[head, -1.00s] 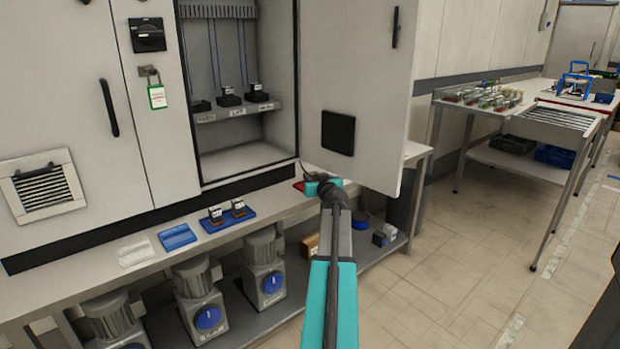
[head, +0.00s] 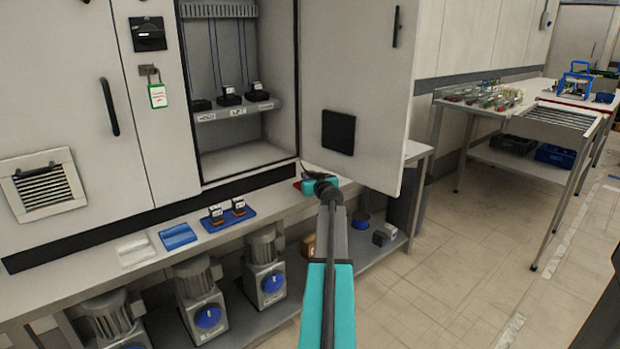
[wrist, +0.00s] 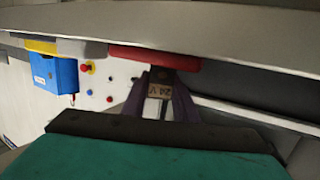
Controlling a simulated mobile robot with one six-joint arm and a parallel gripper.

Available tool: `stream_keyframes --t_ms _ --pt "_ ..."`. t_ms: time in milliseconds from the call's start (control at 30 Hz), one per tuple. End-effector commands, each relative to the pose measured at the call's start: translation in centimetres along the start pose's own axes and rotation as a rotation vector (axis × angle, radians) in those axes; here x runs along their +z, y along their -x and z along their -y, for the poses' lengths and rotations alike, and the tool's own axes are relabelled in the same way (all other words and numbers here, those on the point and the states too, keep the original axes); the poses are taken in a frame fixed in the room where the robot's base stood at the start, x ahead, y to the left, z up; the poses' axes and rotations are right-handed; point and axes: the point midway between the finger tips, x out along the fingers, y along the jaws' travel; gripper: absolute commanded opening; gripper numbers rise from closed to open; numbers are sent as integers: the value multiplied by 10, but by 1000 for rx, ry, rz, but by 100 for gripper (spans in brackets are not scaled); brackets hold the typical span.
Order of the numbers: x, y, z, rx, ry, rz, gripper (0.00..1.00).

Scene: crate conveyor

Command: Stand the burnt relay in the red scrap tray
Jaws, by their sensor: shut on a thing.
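The burnt relay (wrist: 160,92), a small block with a pale body and a brownish marked band, is between the dark fingers of my gripper (wrist: 157,104) in the wrist view. My gripper is shut on it. The red scrap tray (wrist: 130,54) shows as a red strip right at the relay's far end; I cannot tell whether they touch. In the head view only a small red edge of the tray (head: 297,186) shows on the bench below the open cabinet door. My wrist covers the rest of the tray, the fingers and the relay there.
The open cabinet door (head: 362,90) hangs close beside my wrist. A blue tray (head: 245,222) with two relays stands left on the bench (head: 280,207). The cabinet shelf (head: 265,105) holds several black sockets. Motors stand on the shelf below.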

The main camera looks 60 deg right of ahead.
Motion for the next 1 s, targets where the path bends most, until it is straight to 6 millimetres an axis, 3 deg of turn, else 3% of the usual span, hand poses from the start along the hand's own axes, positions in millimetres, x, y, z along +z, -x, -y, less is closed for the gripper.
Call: stream_keyframes --t_ms 400,433,533,1000 --pt "2 0 -1 1 0 -1 4" --pt "2 0 -1 1 0 0 28" --pt "2 0 -1 1 0 0 45" --pt "-1 1 -1 1 0 0 45"
